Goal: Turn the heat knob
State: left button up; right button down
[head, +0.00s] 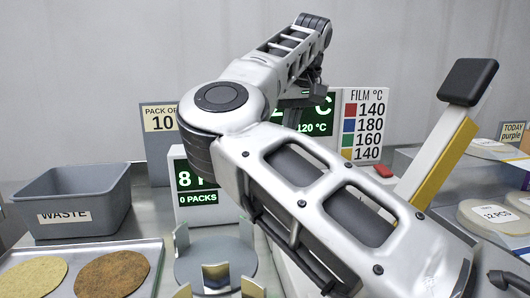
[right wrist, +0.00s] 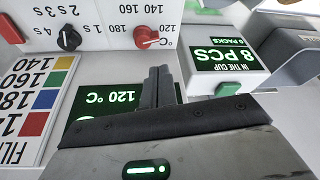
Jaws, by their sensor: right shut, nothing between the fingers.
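The heat knob (right wrist: 147,37) is red and sits on a white panel in the right wrist view, which shows it upside down. Temperature marks from 120 to 180 °C surround it. My right gripper (right wrist: 159,72) is shut and empty, its fingertips just below the knob in that picture and seemingly apart from it. A green display (right wrist: 120,98) reads 120 °C; it also shows in the head view (head: 316,127), partly behind my right arm. The knob is hidden in the head view. My left gripper is not in view.
A black timer knob (right wrist: 68,38) is beside the heat knob. A counter display (head: 195,180) reads 8 pieces, 0 packs. A film colour chart (head: 365,95) stands behind. A waste bin (head: 100,195) and a tray (head: 155,250) with two discs are at left.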

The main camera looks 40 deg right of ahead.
jog(key=x, duration=0.9)
jog(key=shift+w+f, duration=0.1)
jog(key=shift+f, duration=0.25)
